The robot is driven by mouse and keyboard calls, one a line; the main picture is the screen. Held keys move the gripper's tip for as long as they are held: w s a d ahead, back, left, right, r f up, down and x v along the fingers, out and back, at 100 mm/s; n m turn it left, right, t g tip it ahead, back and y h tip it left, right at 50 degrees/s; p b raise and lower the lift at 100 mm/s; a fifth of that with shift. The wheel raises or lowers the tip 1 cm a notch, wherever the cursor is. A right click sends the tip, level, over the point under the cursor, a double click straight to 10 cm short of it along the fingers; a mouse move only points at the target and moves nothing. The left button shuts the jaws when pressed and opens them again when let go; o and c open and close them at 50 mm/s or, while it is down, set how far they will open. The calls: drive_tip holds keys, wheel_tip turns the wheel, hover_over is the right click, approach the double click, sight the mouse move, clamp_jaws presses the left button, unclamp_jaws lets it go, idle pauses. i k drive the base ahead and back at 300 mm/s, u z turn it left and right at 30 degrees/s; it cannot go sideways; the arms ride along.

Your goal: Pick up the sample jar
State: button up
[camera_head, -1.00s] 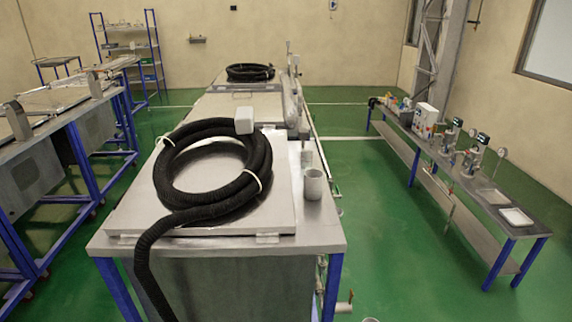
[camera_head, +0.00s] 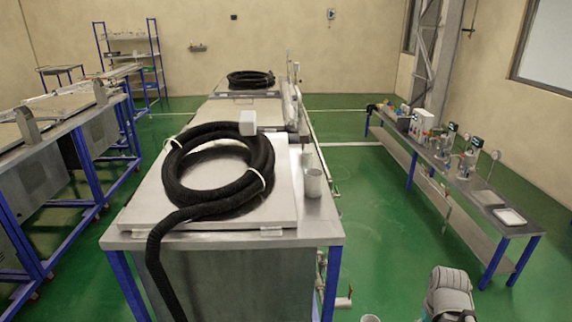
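I cannot tell for sure which thing is the sample jar. A grey, round, open-topped cylinder (camera_head: 313,184) stands upright at the right edge of the near metal bench, with a smaller one (camera_head: 307,160) just behind it. A white block-like object (camera_head: 247,122) shows at the far side of the black hose coil; its kind is unclear. Small containers on the right-hand bench are too small to identify. A grey rounded part of my arm shows at the bottom right, over the floor. My gripper is not in view.
The near bench (camera_head: 318,226) carries a lid with a coiled black hose (camera_head: 222,207). A long low bench (camera_head: 455,185) at the right holds instruments and a white tray (camera_head: 509,217). Green floor (camera_head: 370,215) lies clear between them. Blue-framed tables stand at the left.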

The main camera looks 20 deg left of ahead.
sight(306, 156)
drive_tip(key=u, duration=0.75)
drive_tip(key=i, duration=0.5)
drive_tip(key=u, duration=0.1)
